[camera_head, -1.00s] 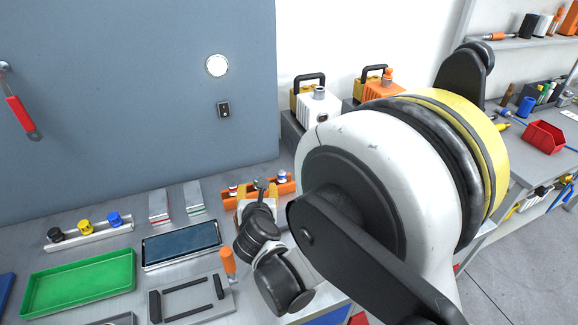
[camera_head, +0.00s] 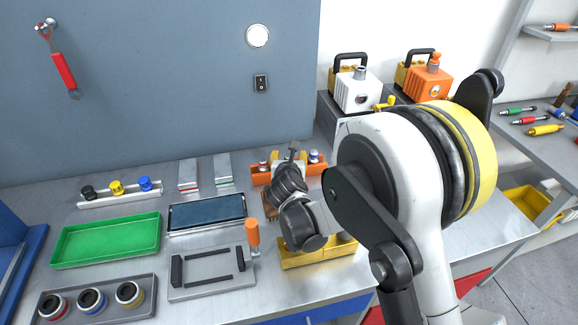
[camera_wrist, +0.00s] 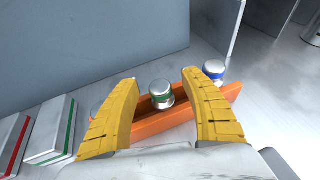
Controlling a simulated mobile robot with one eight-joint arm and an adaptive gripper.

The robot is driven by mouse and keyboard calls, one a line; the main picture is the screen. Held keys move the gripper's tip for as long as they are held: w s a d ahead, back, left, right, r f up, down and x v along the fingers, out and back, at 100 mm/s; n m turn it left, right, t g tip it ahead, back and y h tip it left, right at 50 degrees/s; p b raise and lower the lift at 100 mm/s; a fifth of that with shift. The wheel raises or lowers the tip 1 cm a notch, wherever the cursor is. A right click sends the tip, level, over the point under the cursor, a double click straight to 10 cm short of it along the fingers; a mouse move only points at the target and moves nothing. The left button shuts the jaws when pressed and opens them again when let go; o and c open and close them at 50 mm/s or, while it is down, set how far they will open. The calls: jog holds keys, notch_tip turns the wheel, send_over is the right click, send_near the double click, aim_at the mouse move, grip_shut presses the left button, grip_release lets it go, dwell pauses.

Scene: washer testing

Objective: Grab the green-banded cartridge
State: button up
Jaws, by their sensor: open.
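The green-banded cartridge (camera_wrist: 161,95) stands in an orange rack (camera_wrist: 168,118) in the wrist view, silver-topped with a green band. My gripper (camera_wrist: 159,100) is open, its two yellow fingers on either side of the cartridge in that view. I cannot tell whether either finger touches it. A blue-banded cartridge (camera_wrist: 214,70) stands to its right in the same rack. In the head view the rack (camera_head: 262,177) is at the back of the bench, partly behind my arm. There the green-banded cartridge is hidden, while a red-banded one (camera_head: 263,165) and the blue-banded one (camera_head: 314,156) show.
A grey-blue panel (camera_head: 150,90) rises behind the bench. Two flat blocks, one red-edged (camera_wrist: 12,140) and one green-edged (camera_wrist: 50,135), lie left of the rack. A green tray (camera_head: 105,241), a dark screen (camera_head: 207,213) and a clamp fixture (camera_head: 210,275) occupy the bench to the left.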

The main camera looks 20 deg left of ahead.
grip_shut()
jog(key=shift+r, duration=0.2)
